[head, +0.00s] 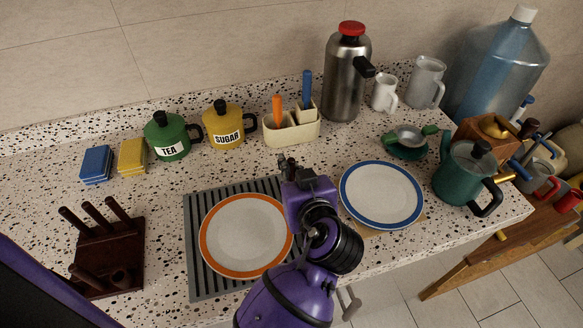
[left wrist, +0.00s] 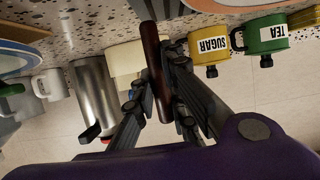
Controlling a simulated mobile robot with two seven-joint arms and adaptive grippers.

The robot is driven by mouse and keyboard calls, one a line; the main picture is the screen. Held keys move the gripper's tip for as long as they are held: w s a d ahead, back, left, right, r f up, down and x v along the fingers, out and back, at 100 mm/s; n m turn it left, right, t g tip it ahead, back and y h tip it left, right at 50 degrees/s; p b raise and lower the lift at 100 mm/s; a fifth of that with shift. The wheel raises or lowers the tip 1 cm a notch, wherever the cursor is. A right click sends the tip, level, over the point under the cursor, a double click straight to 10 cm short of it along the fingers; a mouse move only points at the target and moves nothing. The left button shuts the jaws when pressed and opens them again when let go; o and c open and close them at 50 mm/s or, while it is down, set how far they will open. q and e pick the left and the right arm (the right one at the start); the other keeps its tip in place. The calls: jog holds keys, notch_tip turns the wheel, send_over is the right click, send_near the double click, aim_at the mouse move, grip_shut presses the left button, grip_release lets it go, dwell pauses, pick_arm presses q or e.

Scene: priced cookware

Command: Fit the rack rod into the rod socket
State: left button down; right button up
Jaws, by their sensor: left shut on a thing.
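The dark brown wooden rack (head: 104,250) stands at the front left of the counter with several rods upright on it. A short round stub, which looks like the rod socket (head: 121,277), is at its front right. My left gripper (head: 288,163) is above the counter between the two plates, well to the right of the rack. In the left wrist view, the left gripper (left wrist: 160,80) is shut on a dark brown rack rod (left wrist: 151,50), clear of other things. In the head view the rod is mostly hidden by the gripper. My right gripper is not in view.
An orange-rimmed plate (head: 246,235) lies on a grey ribbed mat (head: 197,262); a blue-rimmed plate (head: 381,194) is right of it. Tea (head: 168,137) and sugar (head: 222,125) canisters, a utensil holder (head: 291,130) and a steel flask (head: 346,80) line the back.

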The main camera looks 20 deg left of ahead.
pick_arm(q)
jog(key=shift+a+f, duration=0.2)
jog(key=shift+f, duration=1.05)
jog(key=shift+r, duration=0.35)
jog(key=shift+s+d+r, duration=0.1)
jog(key=shift+f, duration=0.35)
jog(key=c, duration=1.8)
grip_release()
jog(key=shift+r, duration=0.1)
jog(key=shift+o, duration=0.2)
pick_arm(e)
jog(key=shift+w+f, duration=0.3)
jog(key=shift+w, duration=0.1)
